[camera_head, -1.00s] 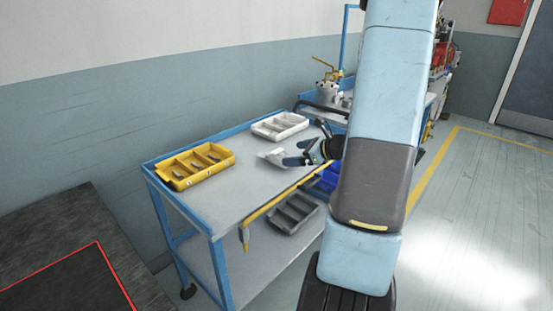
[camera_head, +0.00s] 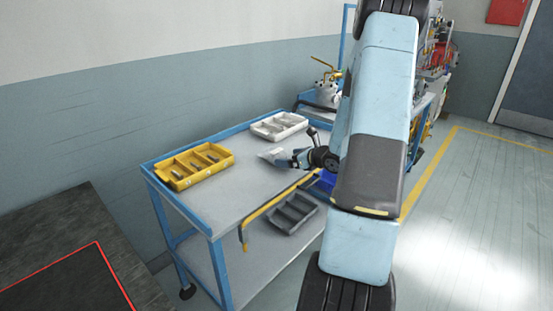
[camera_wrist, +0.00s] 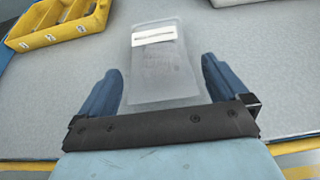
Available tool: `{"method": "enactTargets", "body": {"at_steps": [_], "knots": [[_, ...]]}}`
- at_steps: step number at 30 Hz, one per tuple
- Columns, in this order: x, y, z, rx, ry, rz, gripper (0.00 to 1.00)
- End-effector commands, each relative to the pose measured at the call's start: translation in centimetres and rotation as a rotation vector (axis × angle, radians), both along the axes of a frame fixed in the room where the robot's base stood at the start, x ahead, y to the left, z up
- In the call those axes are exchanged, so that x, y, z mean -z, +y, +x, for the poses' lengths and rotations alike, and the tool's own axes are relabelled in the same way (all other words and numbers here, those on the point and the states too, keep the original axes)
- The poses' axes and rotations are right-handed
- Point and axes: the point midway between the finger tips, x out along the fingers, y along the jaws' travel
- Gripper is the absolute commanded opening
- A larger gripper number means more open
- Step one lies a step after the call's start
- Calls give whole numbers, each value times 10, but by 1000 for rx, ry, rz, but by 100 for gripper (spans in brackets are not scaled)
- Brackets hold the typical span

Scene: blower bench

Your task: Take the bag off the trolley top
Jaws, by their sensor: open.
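The bag (camera_wrist: 160,75) is a flat, translucent pouch with a white label strip. It lies on the grey trolley top (camera_head: 237,193), and in the head view the bag (camera_head: 272,155) shows small between the yellow and white trays. My gripper (camera_wrist: 160,80) is open in the wrist view, with one blue finger on each side of the bag's near end. Neither finger visibly touches it. In the head view my gripper (camera_head: 283,159) is low over the trolley top, partly covering the bag. I cannot tell its exact height.
A yellow divided tray (camera_head: 176,181) with metal parts stands at the left of the trolley top. A white divided tray (camera_head: 279,126) stands at the back. A grey tray (camera_head: 291,215) is on the lower shelf. The trolley has a raised blue rim (camera_head: 180,207).

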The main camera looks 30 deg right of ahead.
Motion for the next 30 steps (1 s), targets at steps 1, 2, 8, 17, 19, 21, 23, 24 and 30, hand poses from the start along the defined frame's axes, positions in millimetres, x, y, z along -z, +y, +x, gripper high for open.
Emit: {"method": "enactTargets", "body": {"at_steps": [1,2,8,17,19,21,23,24,30], "knots": [[1,1,2,-1,0,0,100],[1,1,3,-1,0,0,100],[9,10,20,-3,1,2,100],[20,19,45,-2,0,1,100],[20,19,45,-1,0,0,100],[20,19,45,-2,0,1,100],[20,19,45,-2,0,1,96],[20,19,45,-2,1,0,92],[20,19,45,-2,1,0,73]]}}
